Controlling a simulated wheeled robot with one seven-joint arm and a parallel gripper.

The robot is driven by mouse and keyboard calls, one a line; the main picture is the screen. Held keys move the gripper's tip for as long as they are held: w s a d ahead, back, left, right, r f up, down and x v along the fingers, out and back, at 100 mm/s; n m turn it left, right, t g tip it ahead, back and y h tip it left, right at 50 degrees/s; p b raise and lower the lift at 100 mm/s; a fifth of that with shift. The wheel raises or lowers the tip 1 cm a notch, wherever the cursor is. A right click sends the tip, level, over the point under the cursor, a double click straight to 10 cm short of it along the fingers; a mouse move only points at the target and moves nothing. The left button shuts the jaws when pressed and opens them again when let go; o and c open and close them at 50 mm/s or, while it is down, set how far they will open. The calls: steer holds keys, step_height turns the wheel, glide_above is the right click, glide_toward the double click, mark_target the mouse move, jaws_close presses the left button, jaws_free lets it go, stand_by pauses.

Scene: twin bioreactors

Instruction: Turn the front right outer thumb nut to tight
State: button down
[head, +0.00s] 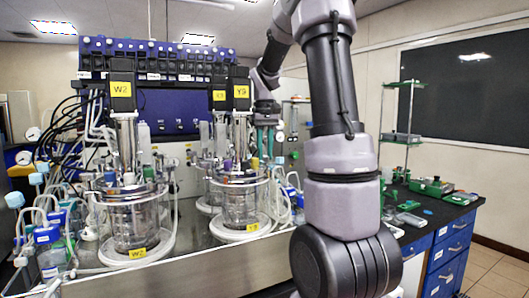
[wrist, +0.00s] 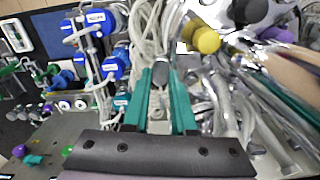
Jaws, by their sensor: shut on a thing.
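In the wrist view, my gripper (wrist: 162,74) has its two teal fingers closed about a small dark grey knob (wrist: 160,73), which looks like the thumb nut. Its marking and how tight it sits cannot be read. In the head view, my gripper (head: 264,142) points down beside the right-hand vessel. The right glass vessel (head: 240,203) stands upright under a metal head plate, with a yellow label at its foot. The front right outer nut is too small to pick out in the head view.
The left vessel (head: 133,220) stands on the steel bench with tubes around it. A yellow cap (wrist: 206,41) and a black cap (wrist: 249,10) are close to my fingers. Loose tubes and blue-capped bottles (wrist: 115,65) crowd the left side. A green rack (head: 402,137) stands at the right.

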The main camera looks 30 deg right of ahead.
steer(key=m, duration=0.4)
steer(key=shift+d, duration=0.1)
steer(key=shift+d+m, duration=0.1)
steer(key=shift+m, duration=2)
steer(key=c, duration=0.7)
jaws_free()
steer(key=shift+s, duration=0.1)
step_height(320, 180, up, 11)
steer(key=shift+f, duration=0.1)
